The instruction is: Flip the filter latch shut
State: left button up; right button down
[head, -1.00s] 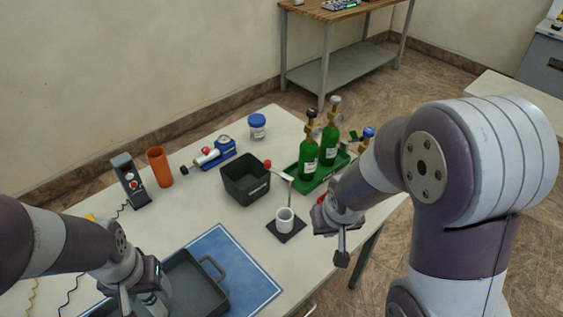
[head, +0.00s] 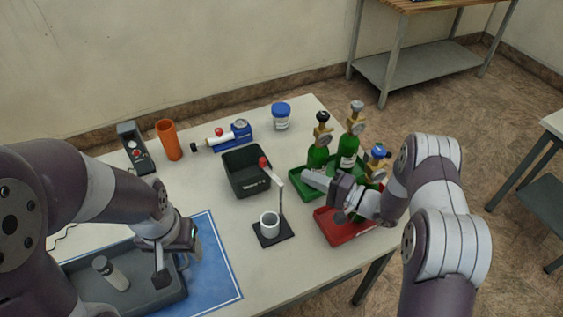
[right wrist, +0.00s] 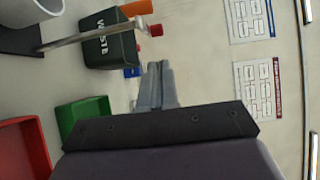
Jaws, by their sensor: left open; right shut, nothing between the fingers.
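No part is labelled as the filter latch. The likeliest is the pale lever with a red knob (head: 263,162) on a thin upright rod, by a white cup (head: 270,222) on a black base (head: 272,237). The lever stands slanted up, its knob at the upper left. It also shows in the right wrist view, with the red knob (right wrist: 155,30) above my fingertips. My right gripper (head: 306,176) is shut and empty, pointing left, just right of the lever and apart from it. My left gripper (head: 177,262) is open over the grey tray (head: 172,298).
A black waste bin (head: 246,183) stands behind the lever. Green bottles (head: 318,155) in a green tray (head: 303,183) and a red tray (head: 340,231) lie close around my right arm. A blue device (head: 240,132) and orange cup (head: 169,140) stand further back.

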aim_at(271, 171)
jog(key=p+x, duration=0.2)
jog(key=x, duration=0.8)
